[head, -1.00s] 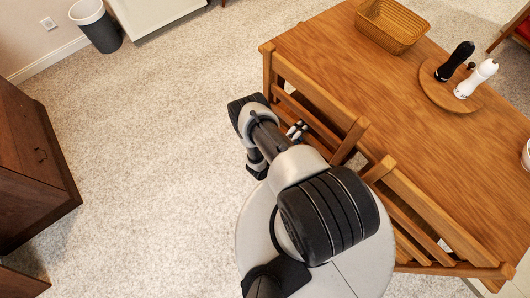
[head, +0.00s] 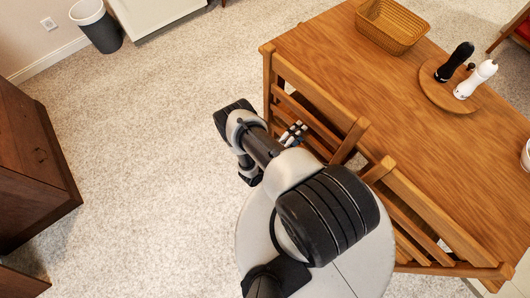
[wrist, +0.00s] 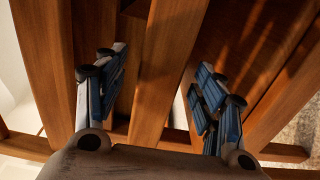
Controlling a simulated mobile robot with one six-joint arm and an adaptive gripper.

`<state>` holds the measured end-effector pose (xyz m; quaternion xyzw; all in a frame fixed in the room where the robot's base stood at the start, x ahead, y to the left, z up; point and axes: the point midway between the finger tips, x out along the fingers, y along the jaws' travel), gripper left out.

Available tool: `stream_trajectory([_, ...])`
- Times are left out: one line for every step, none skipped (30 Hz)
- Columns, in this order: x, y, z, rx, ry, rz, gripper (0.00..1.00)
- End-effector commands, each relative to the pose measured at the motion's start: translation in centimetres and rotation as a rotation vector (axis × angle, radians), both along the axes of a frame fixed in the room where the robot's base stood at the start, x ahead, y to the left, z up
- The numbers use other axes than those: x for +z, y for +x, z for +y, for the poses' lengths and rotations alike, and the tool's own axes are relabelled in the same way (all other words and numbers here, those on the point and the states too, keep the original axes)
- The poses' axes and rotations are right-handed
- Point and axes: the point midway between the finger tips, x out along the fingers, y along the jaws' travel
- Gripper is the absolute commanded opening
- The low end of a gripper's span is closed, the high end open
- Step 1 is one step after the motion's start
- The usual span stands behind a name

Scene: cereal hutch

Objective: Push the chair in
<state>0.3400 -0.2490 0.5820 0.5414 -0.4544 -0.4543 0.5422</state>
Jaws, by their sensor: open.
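Two wooden chairs stand along the near long side of the wooden table (head: 440,135). The farther chair (head: 313,92) has its slatted back close to the table edge; its seat is mostly hidden. The nearer chair (head: 435,215) stands to the lower right, also close to the table. My gripper (head: 293,133) is at the farther chair's back, on its left side in the head view. In the wrist view, my gripper (wrist: 160,76) is open, with blue-padded fingers on either side of a wooden slat (wrist: 167,70). I cannot tell whether they touch it.
A wicker basket (head: 391,27) and a round board (head: 447,96) with black and white mills are on the table. A dark wooden cabinet (head: 30,165) stands at left, a bin (head: 97,28) at the back. The carpet between is clear.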

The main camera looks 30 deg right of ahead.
Motion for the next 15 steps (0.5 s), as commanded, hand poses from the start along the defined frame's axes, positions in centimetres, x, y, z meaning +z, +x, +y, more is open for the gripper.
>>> stream_trajectory([0.0,0.0,0.9,0.006,0.000,0.001,0.63])
stream_trajectory([0.0,0.0,1.4,0.007,0.001,0.001,0.63])
stream_trajectory([0.0,-0.2,1.9,0.006,0.001,0.001,0.63])
stream_trajectory([0.0,-0.3,2.4,0.006,0.001,0.001,0.63])
stream_trajectory([0.0,-0.4,2.8,0.006,0.001,0.001,0.63])
stream_trajectory([0.0,-0.4,3.4,0.006,0.001,0.001,0.63])
stream_trajectory([0.0,-0.5,3.9,0.007,0.000,0.001,0.63])
stream_trajectory([0.0,-0.6,4.3,0.006,0.000,0.001,0.63])
stream_trajectory([0.0,-0.7,4.9,0.006,0.000,0.001,0.63])
stream_trajectory([0.0,-0.8,5.3,0.007,0.001,0.000,0.63])
stream_trajectory([0.0,-0.9,5.8,0.006,0.001,0.000,0.63])
stream_trajectory([-0.1,-0.9,6.4,0.007,0.001,0.000,0.63])
stream_trajectory([-0.1,-1.0,6.8,0.006,0.000,0.000,0.63])
stream_trajectory([-0.1,-1.1,7.1,0.006,0.000,0.000,0.63])
stream_trajectory([0.0,-1.2,7.6,0.005,0.000,-0.001,0.63])
